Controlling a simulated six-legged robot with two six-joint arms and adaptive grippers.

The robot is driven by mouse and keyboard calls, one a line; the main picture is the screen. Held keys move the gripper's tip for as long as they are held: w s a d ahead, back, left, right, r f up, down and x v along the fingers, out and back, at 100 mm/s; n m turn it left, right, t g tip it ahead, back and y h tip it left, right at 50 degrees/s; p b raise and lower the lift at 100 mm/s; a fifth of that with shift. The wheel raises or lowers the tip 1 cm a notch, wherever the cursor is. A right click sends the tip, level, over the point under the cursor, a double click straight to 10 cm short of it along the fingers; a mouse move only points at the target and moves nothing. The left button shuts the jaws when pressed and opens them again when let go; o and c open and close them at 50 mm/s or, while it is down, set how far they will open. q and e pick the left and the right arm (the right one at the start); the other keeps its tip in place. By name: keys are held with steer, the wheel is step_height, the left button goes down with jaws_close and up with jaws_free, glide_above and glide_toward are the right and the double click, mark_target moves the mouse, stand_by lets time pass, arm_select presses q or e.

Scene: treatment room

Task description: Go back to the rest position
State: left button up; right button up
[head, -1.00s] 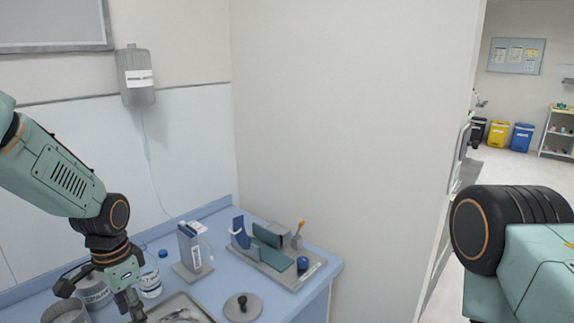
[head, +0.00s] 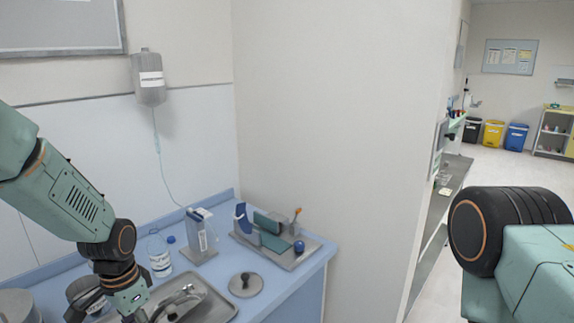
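My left arm comes in from the left, and its gripper (head: 106,312) points down at the lower left, over the blue counter beside the metal tray. Its fingers are spread apart, with nothing seen between them; the fingertips are at the picture's lower edge. My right arm shows at the right edge only as its upper links, and its gripper is out of view.
The blue counter (head: 278,300) carries a metal tray (head: 222,307) with metal tools, a lid with a knob (head: 246,285), a clear bottle (head: 159,258), a grey box (head: 199,236), a holder stand (head: 290,262) and metal canisters. A wall corner (head: 340,150) stands ahead; open floor lies right.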

arm_select(q)
steer(key=s+d+f+n, duration=0.2)
steer(key=s+d+f, duration=0.1)
steer(key=s+f, duration=0.55)
steer(key=s+d+f+n, duration=0.2)
steer(key=s+d+f, duration=0.1)
steer(key=s+f, duration=0.55)
steer(key=s+n, duration=0.3)
steer(key=s, duration=1)
step_height(320, 180, down, 17)
steer(key=b, duration=1.7)
steer(key=shift+b, duration=0.4)
arm_select(e)
step_height(320, 180, down, 18)
steer(key=shift+w, duration=0.45)
arm_select(q)
steer(key=shift+d+r, duration=0.1)
steer(key=shift+r, duration=0.1)
arm_select(e)
steer(key=shift+r, duration=0.15)
steer(key=shift+a, duration=0.1)
